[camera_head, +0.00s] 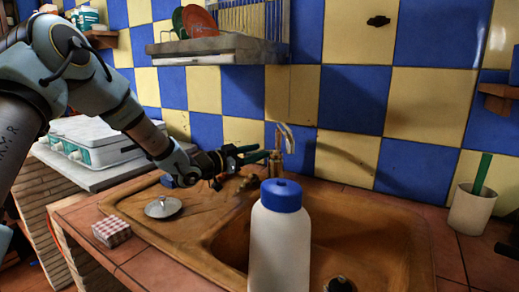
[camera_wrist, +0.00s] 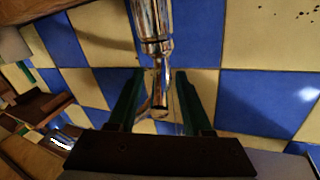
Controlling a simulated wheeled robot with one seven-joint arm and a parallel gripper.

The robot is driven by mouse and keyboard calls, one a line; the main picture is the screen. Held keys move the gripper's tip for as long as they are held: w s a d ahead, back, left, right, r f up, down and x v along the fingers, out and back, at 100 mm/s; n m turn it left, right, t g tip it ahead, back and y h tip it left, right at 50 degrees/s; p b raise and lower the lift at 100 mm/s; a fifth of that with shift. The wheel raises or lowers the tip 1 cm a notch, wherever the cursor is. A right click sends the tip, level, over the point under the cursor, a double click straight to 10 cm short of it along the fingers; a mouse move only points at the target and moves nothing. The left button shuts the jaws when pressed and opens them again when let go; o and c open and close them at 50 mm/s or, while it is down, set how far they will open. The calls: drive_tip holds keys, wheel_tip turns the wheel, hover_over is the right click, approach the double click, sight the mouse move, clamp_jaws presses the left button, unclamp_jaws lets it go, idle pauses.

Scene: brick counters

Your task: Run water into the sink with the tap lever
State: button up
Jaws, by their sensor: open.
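The metal tap (camera_head: 276,168) stands at the back rim of the brown sink (camera_head: 365,255), with a bright curved upper part (camera_head: 288,136). My gripper (camera_head: 263,151) reaches in from the left, its green fingertips right by the tap. In the wrist view my gripper (camera_wrist: 159,76) is open, one green finger on each side of a narrow shiny part of the tap (camera_wrist: 160,85). Gaps show between this part and both fingers, so it is not gripped. I cannot tell whether that part is the lever. No running water is visible.
A white bottle with a blue cap (camera_head: 280,235) stands in front and hides part of the sink. A round metal lid (camera_head: 163,207) and a checked box (camera_head: 112,232) lie to the left. A cup (camera_head: 471,209) stands at right. A dish rack (camera_head: 220,46) hangs above.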

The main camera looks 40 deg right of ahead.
drive_tip(key=shift+s+d, duration=0.15)
drive_tip(key=shift+d, duration=0.6)
clamp_jaws()
idle(0.9)
